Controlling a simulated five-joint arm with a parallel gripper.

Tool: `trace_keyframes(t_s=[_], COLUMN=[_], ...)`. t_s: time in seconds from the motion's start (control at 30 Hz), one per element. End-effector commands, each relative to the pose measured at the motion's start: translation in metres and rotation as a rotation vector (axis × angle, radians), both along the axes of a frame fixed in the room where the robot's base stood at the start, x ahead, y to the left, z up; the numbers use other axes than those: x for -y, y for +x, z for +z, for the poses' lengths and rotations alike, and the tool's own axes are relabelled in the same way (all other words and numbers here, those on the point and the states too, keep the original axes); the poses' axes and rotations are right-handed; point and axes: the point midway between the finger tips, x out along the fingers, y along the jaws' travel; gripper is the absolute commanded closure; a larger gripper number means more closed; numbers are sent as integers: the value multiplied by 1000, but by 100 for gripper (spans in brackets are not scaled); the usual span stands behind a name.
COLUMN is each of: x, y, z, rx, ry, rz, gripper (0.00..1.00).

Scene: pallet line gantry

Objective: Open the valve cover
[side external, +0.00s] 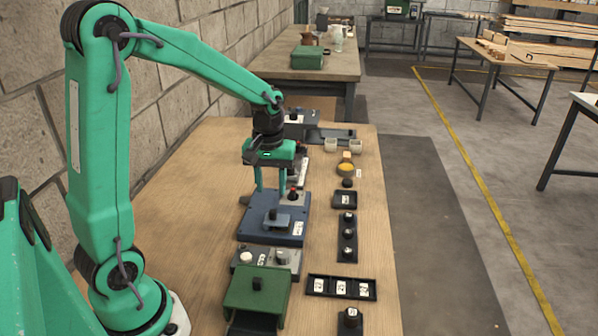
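My gripper (279,184) points down over the middle of the table, its green fingers apart, with nothing visibly held between them. Below it is a blue-grey fixture (262,236) with a raised grey piece and a dark knob. Just behind, close to the right finger, is a grey block (297,198) with a red-topped knob. I cannot tell for sure which part is the valve cover, or whether the fingers touch anything. The fixture's back left part is partly hidden by the gripper.
Black trays (323,296) and small cups (355,146) line the right side. A stone wall is at left. The table's left part is clear.

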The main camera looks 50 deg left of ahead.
Motion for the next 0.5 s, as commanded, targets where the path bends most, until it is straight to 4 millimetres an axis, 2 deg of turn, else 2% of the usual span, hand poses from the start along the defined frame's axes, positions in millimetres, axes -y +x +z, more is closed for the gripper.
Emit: trace_keyframes(t_s=[0.5], x=[0], y=[-1], z=[-56], rx=[-4], ry=[-1], rz=[-1], gripper=[62])
